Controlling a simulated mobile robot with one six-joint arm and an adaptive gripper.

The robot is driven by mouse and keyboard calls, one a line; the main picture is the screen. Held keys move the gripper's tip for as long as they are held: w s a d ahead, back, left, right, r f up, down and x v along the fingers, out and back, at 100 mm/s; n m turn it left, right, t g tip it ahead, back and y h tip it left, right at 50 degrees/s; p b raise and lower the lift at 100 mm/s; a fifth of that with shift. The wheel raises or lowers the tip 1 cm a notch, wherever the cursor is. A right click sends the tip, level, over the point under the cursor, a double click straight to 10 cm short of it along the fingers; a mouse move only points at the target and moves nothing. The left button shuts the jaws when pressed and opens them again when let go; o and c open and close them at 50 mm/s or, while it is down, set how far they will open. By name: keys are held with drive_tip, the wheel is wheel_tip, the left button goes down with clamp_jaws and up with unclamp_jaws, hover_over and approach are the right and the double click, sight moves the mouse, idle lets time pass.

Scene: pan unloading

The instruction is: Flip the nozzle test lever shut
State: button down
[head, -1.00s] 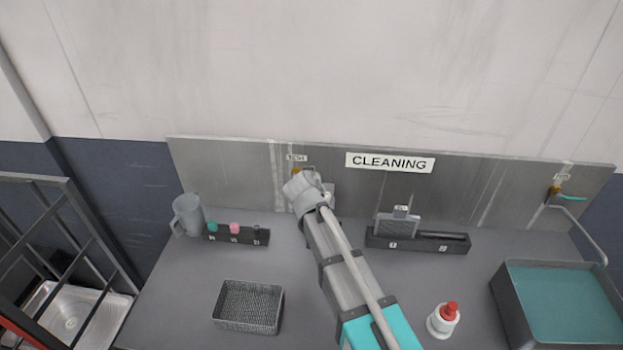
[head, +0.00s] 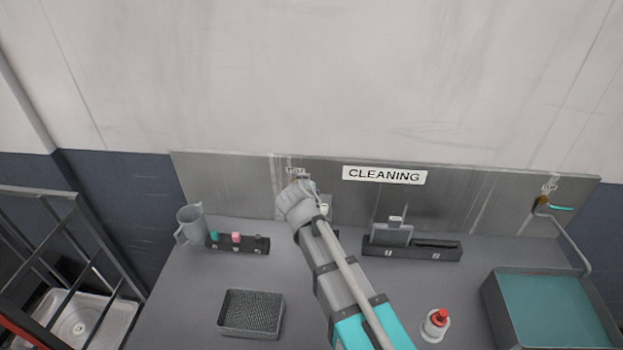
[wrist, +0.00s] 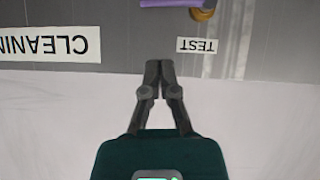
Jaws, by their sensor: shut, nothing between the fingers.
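The test lever (wrist: 168,3) is a purple bar at the top edge of the wrist view, partly cut off. It runs sideways, left from a brass fitting (wrist: 203,14), beside the TEST label (wrist: 197,45), which appears upside down. My gripper (wrist: 159,66) is shut and empty. In the wrist view its fingertips lie below the lever in the picture, apart from it, between the TEST label and the CLEANING sign. In the head view my wrist hides the fitting and most of the lever; the TEST label (head: 297,171) shows just above it.
A jug (head: 190,224), a holder with small coloured pieces (head: 238,244) and a wire basket (head: 251,313) stand to the left of my arm. A dark rack (head: 412,247), a red-capped bottle (head: 435,325) and a teal-filled basin (head: 550,310) stand to the right.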

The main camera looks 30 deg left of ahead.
drive_tip(key=shift+p+v, duration=1.2)
drive_tip(key=shift+v, duration=1.65)
drive_tip(key=w+d+f+m+g+h+b, duration=0.1)
drive_tip(key=w+d+f+h, duration=0.15)
drive_tip(key=d, duration=0.65)
drive_tip(key=w+d+f+m+g+h+b, duration=0.15)
drive_tip(key=w+d+f, duration=0.25)
drive_tip(key=d, duration=0.6)
drive_tip(key=w+d+f+m+g+h+b, duration=0.1)
drive_tip(key=w+d+f+h+b, duration=0.15)
drive_tip(key=d, duration=0.65)
drive_tip(key=s+d+f+m+g+y+b, duration=0.1)
drive_tip(key=s+d+f+g+b, duration=0.1)
drive_tip(key=d, duration=1.1)
drive_tip(key=s+d+f+m+g+y+b, duration=0.1)
drive_tip(key=s+d+f+g, duration=0.4)
drive_tip(key=d, duration=0.9)
wheel_tip(320, 180, down, 2)
drive_tip(key=shift+s+f+b, duration=0.1)
drive_tip(key=shift+s+b, duration=0.15)
drive_tip(key=shift+b, duration=0.5)
